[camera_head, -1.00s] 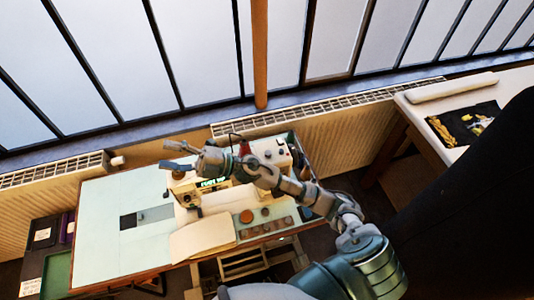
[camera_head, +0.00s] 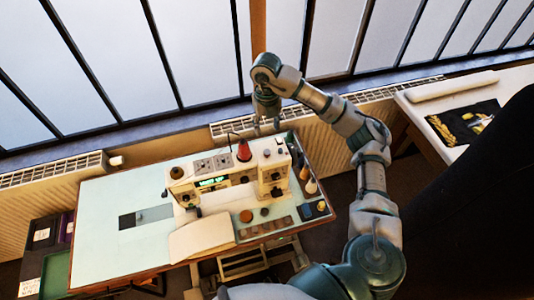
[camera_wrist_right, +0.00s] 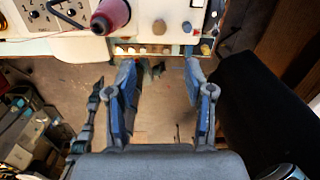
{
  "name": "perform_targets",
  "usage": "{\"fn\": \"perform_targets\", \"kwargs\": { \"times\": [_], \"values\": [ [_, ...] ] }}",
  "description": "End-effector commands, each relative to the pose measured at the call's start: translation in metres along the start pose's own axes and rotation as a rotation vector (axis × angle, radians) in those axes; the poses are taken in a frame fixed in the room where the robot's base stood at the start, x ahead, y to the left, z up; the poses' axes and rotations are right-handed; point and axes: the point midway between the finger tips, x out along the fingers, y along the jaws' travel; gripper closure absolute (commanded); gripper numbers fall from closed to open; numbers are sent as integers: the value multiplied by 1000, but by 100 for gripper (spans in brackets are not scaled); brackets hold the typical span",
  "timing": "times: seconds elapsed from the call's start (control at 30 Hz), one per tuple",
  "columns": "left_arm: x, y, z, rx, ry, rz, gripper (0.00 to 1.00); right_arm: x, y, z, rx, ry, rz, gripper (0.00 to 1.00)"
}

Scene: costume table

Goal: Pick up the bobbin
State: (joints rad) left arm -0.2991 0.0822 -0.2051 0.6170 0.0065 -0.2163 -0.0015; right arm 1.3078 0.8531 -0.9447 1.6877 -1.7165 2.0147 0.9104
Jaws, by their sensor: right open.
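I cannot tell for sure which of the small items is the bobbin. A red thread cone (camera_head: 244,150) stands on top of the white sewing machine (camera_head: 240,178); a red cone also shows in the right wrist view (camera_wrist_right: 111,14). A round brown item (camera_head: 246,216) and a small dark round one (camera_head: 265,212) lie on the table in front of the machine. My right gripper (camera_head: 267,128) points down above the back right of the machine. In the right wrist view its fingers (camera_wrist_right: 161,64) are apart with nothing between them. My left gripper is out of view.
Small bottles or spools (camera_head: 311,187) stand at the right end of the pale table (camera_head: 100,230). A cream pad (camera_head: 202,236) and a compartmented strip (camera_head: 265,228) lie at the front. The table's left part is mostly clear. Radiators and windows are behind.

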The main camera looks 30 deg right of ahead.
Motion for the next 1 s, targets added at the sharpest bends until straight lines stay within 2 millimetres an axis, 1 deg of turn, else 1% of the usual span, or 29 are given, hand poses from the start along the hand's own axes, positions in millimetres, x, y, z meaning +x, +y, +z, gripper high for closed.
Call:
{"fn": "perform_targets", "kwargs": {
  "times": [0.03, 0.1, 0.2, 0.3, 0.53, 0.7, 0.8, 0.9, 1.0],
  "values": [
    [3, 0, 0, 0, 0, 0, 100, 16, 0, -1, -2, 6, 1, 47],
    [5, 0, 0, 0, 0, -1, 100, 33, 0, -1, -2, 6, 4, 47],
    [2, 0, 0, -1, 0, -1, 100, 52, -1, -2, -2, 4, 2, 47],
    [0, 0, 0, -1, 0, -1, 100, 66, -1, -1, -2, 2, 3, 47],
    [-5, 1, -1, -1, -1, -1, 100, 84, 0, -1, -3, 1, 4, 47],
    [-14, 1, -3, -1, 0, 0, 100, 110, 0, -2, -3, 2, 4, 47],
    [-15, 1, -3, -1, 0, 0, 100, 124, 1, -2, -3, 1, 4, 47],
    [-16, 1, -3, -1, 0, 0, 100, 129, 1, -2, -4, 0, 4, 47],
    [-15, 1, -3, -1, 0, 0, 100, 130, 1, -2, -4, -1, 4, 47]
  ]
}}
